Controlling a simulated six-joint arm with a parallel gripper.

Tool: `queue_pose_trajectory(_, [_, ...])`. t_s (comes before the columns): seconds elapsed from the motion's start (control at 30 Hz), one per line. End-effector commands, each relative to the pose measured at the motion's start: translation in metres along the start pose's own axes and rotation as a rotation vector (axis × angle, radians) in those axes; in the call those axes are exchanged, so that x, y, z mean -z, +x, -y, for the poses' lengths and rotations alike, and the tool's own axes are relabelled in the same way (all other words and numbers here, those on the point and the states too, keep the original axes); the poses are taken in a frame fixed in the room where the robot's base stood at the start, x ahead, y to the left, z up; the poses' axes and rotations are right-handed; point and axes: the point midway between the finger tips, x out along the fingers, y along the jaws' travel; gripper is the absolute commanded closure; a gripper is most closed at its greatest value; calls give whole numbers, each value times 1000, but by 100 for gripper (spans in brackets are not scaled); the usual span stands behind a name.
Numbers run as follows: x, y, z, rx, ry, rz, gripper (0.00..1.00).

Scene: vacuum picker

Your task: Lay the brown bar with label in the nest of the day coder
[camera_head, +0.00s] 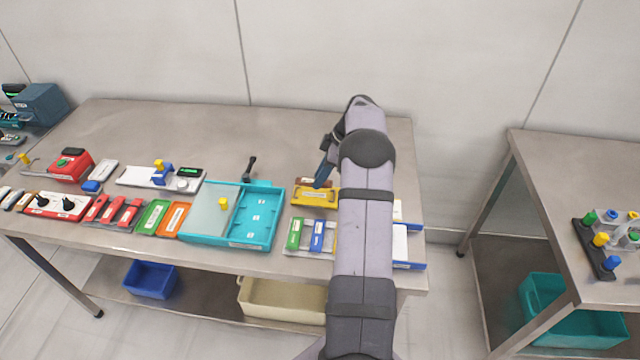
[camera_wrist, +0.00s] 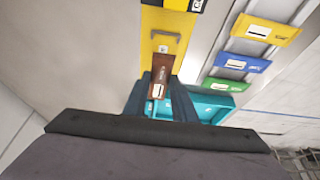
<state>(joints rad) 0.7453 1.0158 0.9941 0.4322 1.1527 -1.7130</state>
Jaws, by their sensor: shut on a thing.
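The brown bar with label (camera_wrist: 160,76) is between the two dark fingers of my gripper (camera_wrist: 161,103) in the wrist view. Its white label faces the camera. In the head view my gripper (camera_head: 319,184) points down at the back edge of a yellow tray (camera_head: 316,197), and a bit of the brown bar (camera_head: 303,181) shows beside it. In the wrist view the bar overlaps the yellow tray (camera_wrist: 152,24), which has a grey handle; I cannot tell if they touch. No part is clearly marked as the day coder's nest. A white unit (camera_head: 133,175) with a blue arm and display stands left.
Green and blue labelled bars (camera_head: 317,236) lie in front. My arm hides the table's right part. The back left of the table (camera_head: 180,125) is clear.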

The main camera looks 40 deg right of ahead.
Motion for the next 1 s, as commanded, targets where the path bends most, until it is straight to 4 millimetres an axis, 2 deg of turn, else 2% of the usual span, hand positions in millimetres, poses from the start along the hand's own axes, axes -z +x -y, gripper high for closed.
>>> queue_pose_trajectory(0.27, [-3,7,0,0,0,0,100])
queue_pose_trajectory(0.63, [-16,38,0,-1,0,-1,100])
queue_pose_trajectory(1.0, [-17,42,0,-1,0,0,100])
